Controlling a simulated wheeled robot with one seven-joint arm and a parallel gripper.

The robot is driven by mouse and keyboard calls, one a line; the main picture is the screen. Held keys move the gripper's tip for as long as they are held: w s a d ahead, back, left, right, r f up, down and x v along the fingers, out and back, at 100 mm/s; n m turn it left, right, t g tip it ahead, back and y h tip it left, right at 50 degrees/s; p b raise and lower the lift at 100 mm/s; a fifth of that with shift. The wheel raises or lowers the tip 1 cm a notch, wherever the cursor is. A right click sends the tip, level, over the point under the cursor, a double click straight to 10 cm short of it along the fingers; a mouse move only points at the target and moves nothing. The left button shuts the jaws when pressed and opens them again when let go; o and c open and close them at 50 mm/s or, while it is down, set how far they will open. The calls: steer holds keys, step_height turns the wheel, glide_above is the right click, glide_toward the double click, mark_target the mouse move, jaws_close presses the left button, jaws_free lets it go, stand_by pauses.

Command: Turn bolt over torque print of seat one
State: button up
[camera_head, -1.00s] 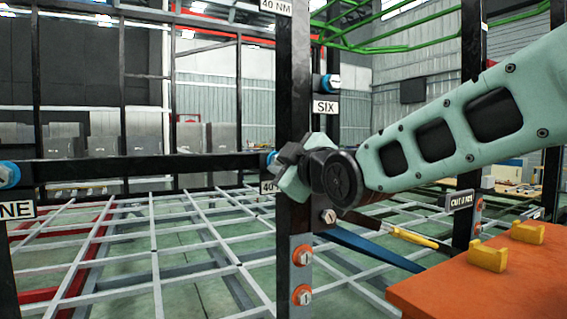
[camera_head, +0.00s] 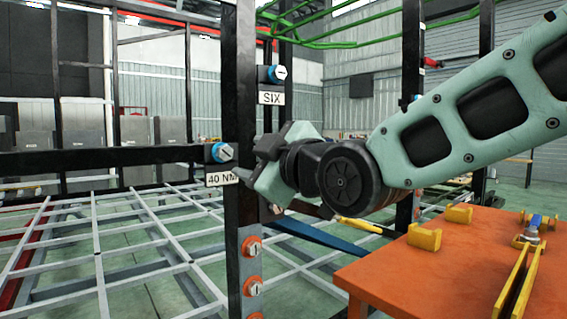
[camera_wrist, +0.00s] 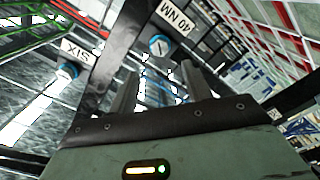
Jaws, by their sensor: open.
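A blue-collared bolt (camera_head: 222,152) sits just above a white 40 NM print (camera_head: 221,179) on a black upright post (camera_head: 240,110). In the wrist view this bolt (camera_wrist: 158,45) and its print (camera_wrist: 175,17) are ahead of my gripper, the bolt between the lines of its fingers. My gripper (camera_head: 264,167) is open and empty, just right of the bolt in the head view. Its fingers also show in the wrist view (camera_wrist: 163,88), apart from the bolt. No seat one sign is in view now.
Another blue bolt (camera_head: 278,73) sits above the SIX sign (camera_head: 271,98). Several orange-collared bolts (camera_head: 252,246) line the lower post. An orange table (camera_head: 440,270) with yellow holders (camera_head: 424,237) stands at the right. A grey floor grid (camera_head: 110,240) fills the left.

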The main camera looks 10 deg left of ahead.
steer(key=v, duration=0.7)
steer(key=shift+s+d, duration=0.2)
steer(key=shift+d, duration=0.1)
steer(key=s+d+f+m+g+h, duration=0.2)
steer(key=d+f+m+h, duration=0.15)
steer(key=f, duration=0.55)
steer(key=s+d+f+m+g+h, duration=0.25)
steer(key=d+f, duration=0.25)
steer(key=f, duration=0.4)
steer(key=s+d+f+m+g+h, duration=0.7)
steer(key=s+d+f, duration=0.5)
steer(key=s+d, duration=0.3)
step_height(320, 180, up, 24)
steer(key=p, duration=2.4)
steer(key=shift+w+a+n, duration=0.25)
steer(key=shift+a+n, duration=0.15)
steer(key=shift+a, duration=0.1)
